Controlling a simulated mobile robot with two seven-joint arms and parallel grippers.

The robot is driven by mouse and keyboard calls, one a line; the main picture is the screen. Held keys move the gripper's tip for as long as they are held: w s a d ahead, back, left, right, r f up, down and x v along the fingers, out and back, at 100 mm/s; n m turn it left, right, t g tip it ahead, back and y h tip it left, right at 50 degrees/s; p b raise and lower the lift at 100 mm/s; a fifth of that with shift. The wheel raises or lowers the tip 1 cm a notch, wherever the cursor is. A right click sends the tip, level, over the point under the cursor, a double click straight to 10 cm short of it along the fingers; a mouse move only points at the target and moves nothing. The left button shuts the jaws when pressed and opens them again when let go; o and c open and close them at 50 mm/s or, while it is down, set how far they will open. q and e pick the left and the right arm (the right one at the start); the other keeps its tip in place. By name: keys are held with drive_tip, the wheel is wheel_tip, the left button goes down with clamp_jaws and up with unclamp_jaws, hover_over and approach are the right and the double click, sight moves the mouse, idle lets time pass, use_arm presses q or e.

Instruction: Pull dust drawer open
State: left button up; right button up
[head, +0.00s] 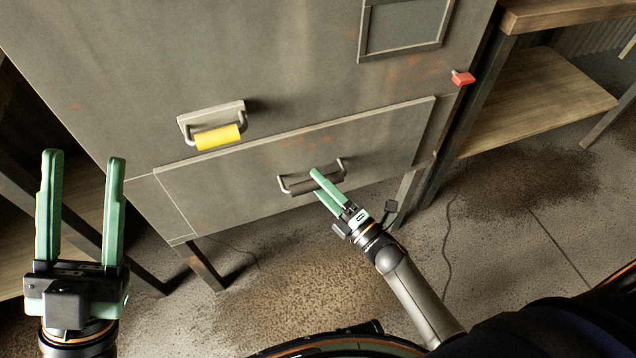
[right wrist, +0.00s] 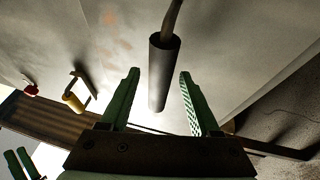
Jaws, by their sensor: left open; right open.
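The dust drawer (head: 375,141) is the wide grey panel low on the metal cabinet, and it looks flush with the front. Its dark bar handle (head: 298,185) is partly hidden by my right gripper (head: 320,182), which is at the handle's right part. In the right wrist view the handle (right wrist: 158,85) stands between the two green fingers of my right gripper (right wrist: 160,78), with gaps on both sides. That gripper is open. My left gripper (head: 82,165) is open and empty at the left, apart from the cabinet handles.
A yellow-grip handle (head: 218,137) is above the drawer. A red latch (head: 462,78) is at the cabinet's right edge. A wooden shelf (head: 540,98) stands to the right. Floor with brown dust (head: 310,285) lies open below the drawer.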

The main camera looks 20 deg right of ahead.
drive_tip(key=shift+w+a+r, duration=0.1)
drive_tip(key=shift+w+a, duration=0.1)
drive_tip(key=shift+w, duration=0.1)
drive_tip(key=shift+c, duration=0.2)
clamp_jaws()
idle(1.1)
